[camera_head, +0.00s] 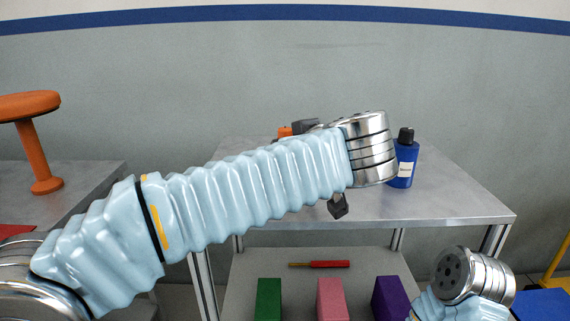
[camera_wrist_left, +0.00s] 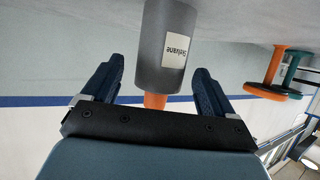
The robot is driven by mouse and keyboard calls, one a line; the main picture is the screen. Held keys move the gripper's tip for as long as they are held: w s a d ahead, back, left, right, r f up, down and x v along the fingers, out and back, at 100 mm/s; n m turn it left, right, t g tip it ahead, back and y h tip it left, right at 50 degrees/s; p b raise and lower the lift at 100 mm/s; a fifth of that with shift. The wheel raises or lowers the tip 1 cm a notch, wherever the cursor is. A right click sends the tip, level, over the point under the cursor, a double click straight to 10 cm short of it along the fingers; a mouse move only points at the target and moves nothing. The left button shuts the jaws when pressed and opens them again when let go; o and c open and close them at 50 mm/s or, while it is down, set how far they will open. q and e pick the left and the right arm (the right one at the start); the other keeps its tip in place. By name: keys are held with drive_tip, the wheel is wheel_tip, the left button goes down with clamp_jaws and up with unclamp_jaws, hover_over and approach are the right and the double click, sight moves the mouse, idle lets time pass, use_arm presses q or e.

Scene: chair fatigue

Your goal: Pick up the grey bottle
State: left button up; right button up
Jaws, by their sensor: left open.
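The grey bottle (camera_wrist_left: 168,45) shows in the left wrist view, which looks upside down. It has a white label and an orange cap (camera_wrist_left: 155,101). My left gripper (camera_wrist_left: 160,75) is open, with one dark blue finger on either side of the bottle. Contact with the fingers cannot be told. In the head view my left arm hides most of the gripper and the bottle. An orange patch (camera_head: 285,131) behind the arm may be its cap. My right arm is at the lower right of the head view; its gripper is out of view.
A blue bottle (camera_head: 404,165) with a black cap stands on the grey table (camera_head: 450,203), right of my left wrist. The lower shelf (camera_head: 300,288) holds a red screwdriver (camera_head: 328,264) and green, pink and purple blocks. An orange stool-shaped object (camera_head: 32,140) stands at left.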

use_arm(q)
drive_tip(key=shift+x, duration=1.1)
drive_tip(key=shift+c, duration=0.2)
drive_tip(key=shift+r, duration=0.1)
drive_tip(key=c, duration=1.4)
